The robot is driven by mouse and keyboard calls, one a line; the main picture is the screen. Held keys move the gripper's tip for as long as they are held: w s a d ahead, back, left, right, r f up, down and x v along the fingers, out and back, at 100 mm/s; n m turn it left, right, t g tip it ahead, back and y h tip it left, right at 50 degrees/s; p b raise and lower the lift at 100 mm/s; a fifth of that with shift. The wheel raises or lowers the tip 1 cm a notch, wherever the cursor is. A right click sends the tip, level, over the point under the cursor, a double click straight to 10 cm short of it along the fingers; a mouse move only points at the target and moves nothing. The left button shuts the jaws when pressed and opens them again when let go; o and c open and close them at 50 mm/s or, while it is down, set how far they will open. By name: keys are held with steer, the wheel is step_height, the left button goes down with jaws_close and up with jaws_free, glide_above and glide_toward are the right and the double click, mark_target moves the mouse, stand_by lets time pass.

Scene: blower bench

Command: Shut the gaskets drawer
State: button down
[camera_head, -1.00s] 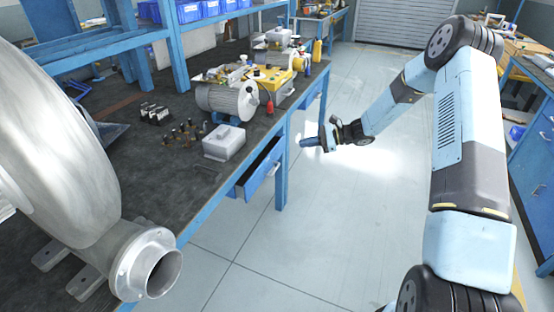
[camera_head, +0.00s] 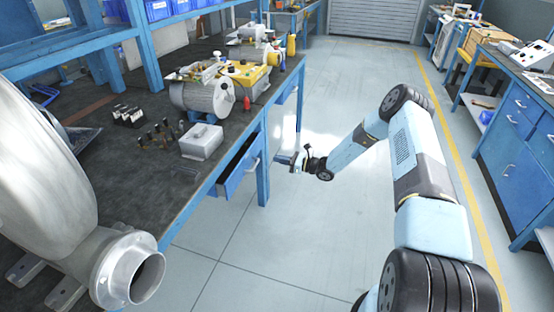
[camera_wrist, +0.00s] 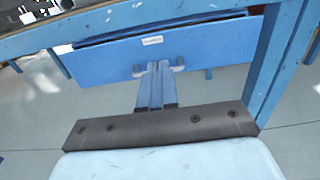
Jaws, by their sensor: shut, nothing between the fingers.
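A blue drawer (camera_head: 243,175) stands partly pulled out under the bench's front edge in the head view. In the wrist view its blue front (camera_wrist: 105,62) spans the upper middle, with a small white label (camera_wrist: 152,40) too small to read. A dark gap shows above that front. The drawer's handle (camera_wrist: 178,66) is partly hidden behind my fingers. My gripper (camera_head: 283,160) is in front of the drawer, to its right in the head view. Its fingers (camera_wrist: 157,72) are shut and empty, pointing at the handle; I cannot tell if they touch it.
The dark-topped blue bench (camera_head: 120,190) carries a grey motor (camera_head: 203,98), a grey box (camera_head: 202,141) and a large blower (camera_head: 125,268). A blue bench leg (camera_head: 263,175) stands beside the drawer. The floor (camera_head: 300,240) in front is clear. A blue cabinet (camera_head: 512,160) stands at right.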

mark_target(249, 151)
steer(key=x, duration=1.1)
steer(key=shift+w+a, duration=0.1)
steer(key=shift+a, duration=0.25)
steer(key=x, duration=0.4)
steer(key=shift+w+a, duration=0.15)
steer(key=shift+a, duration=0.25)
steer(key=shift+a+r, duration=0.1)
steer(key=shift+r, duration=0.15)
